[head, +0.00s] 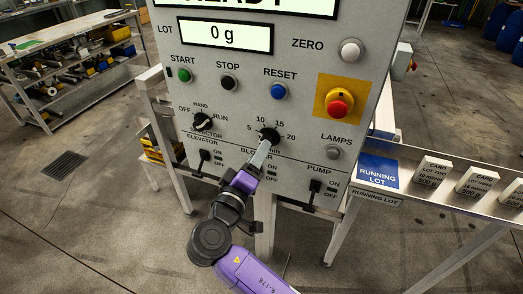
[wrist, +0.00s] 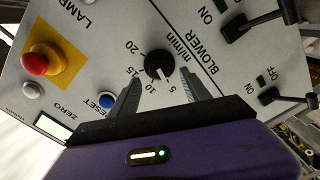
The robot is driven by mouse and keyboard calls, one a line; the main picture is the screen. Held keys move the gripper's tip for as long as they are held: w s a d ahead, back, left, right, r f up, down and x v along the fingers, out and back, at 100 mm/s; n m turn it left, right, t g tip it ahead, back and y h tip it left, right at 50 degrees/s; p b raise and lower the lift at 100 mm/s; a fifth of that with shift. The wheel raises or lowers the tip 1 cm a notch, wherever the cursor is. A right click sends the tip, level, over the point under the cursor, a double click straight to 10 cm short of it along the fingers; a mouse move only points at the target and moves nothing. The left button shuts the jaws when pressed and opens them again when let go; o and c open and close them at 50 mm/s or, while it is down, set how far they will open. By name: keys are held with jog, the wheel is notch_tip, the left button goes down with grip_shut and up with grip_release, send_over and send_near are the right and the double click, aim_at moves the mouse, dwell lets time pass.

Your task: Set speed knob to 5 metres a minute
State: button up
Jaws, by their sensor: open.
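The speed knob (head: 270,134) is a round black dial on the grey panel, with 5, 10, 15 and 20 printed around it. It also shows in the wrist view (wrist: 159,65), where its white mark seems to point between 5 and 10. My gripper (head: 265,145) is at the knob in the head view and partly covers its lower side. In the wrist view my gripper (wrist: 162,74) is open, with one finger on each side of the knob and a gap to each. I cannot tell how far the fingertips are from the panel.
The selector knob (head: 202,121) is to the left. Start, stop and reset (head: 279,92) buttons are above, and a red emergency stop (head: 338,105) is at upper right. The blower lever (wrist: 252,25) and pump lever (head: 314,191) stick out below.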

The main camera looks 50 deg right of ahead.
jog(key=shift+v, duration=1.85)
